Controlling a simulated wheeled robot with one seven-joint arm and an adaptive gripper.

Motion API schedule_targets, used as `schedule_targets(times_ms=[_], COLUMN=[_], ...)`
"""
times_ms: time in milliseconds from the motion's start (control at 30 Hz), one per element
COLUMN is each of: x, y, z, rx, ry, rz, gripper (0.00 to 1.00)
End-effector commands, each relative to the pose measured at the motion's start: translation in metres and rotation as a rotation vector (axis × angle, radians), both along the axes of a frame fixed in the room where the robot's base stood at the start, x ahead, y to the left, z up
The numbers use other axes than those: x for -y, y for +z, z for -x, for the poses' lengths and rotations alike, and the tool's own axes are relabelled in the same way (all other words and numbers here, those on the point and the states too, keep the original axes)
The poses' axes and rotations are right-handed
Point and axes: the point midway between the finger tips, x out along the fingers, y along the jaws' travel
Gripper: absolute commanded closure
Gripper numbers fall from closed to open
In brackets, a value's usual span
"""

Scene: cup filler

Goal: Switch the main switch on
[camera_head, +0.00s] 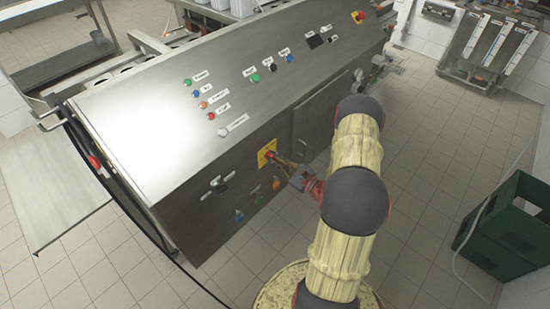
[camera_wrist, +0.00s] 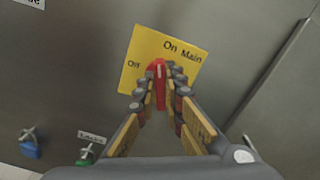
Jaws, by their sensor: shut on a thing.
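The main switch is a red handle (camera_wrist: 158,85) on a yellow plate (camera_wrist: 192,52) marked "Off" at the left and "On Main" at the upper right. The handle stands roughly upright in the wrist view, with its upper end between the two marks. The yellow plate (camera_head: 263,158) also shows on the front panel in the head view. My gripper (camera_wrist: 161,78) is shut on the red handle, one finger on each side. In the head view my gripper (camera_head: 276,159) reaches the plate from the right, and its fingers hide part of the switch.
The steel machine (camera_head: 140,92) carries several coloured buttons on its sloped top. A blue valve (camera_wrist: 30,149) and a green valve (camera_wrist: 86,155) sit low to the left of the switch. A green crate (camera_head: 510,225) stands at the right on open tiled floor.

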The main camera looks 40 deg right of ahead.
Motion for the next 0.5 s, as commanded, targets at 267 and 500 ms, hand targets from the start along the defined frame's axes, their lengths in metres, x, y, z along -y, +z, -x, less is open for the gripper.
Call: schedule_targets(times_ms=[267, 500], x=[-0.0011, -0.0009], y=[-0.001, -0.0013], z=[0.0009, 0.0008], rx=[-0.022, -0.03], ry=[-0.001, 0.0], rz=[-0.223, -0.347], gripper=[1.0, 1.0])
